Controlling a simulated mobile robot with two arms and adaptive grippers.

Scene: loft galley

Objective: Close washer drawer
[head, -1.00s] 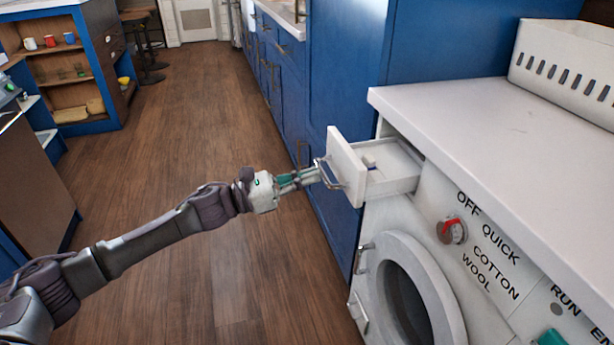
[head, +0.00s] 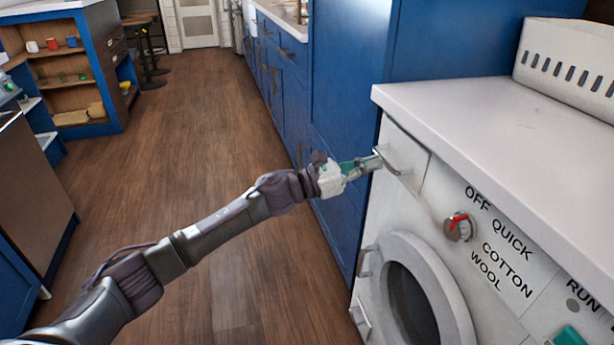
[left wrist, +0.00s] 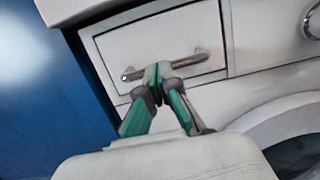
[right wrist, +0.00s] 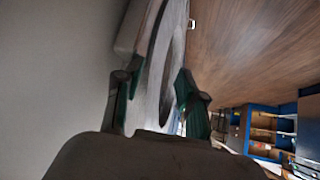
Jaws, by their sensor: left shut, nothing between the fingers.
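The washer (head: 385,215) is a white machine with a round door, a dial and a small drawer at its upper left. The washer drawer (head: 413,150) sits flush with the front panel in the head view. It also looks flush in the left wrist view (left wrist: 135,50), with a metal bar handle (left wrist: 205,58) across it. My left gripper (head: 378,163) is shut and empty, its fingertips at the handle; in the left wrist view the fingertips (left wrist: 157,72) overlap the bar. My right gripper (right wrist: 155,90) shows only in its wrist view, fingers apart with nothing held between them.
A white slotted basket (head: 565,65) stands on the pale countertop (head: 480,115) above the washer. A tall blue cabinet (head: 345,90) stands left of the washer. The wooden floor (head: 200,130) in front is clear.

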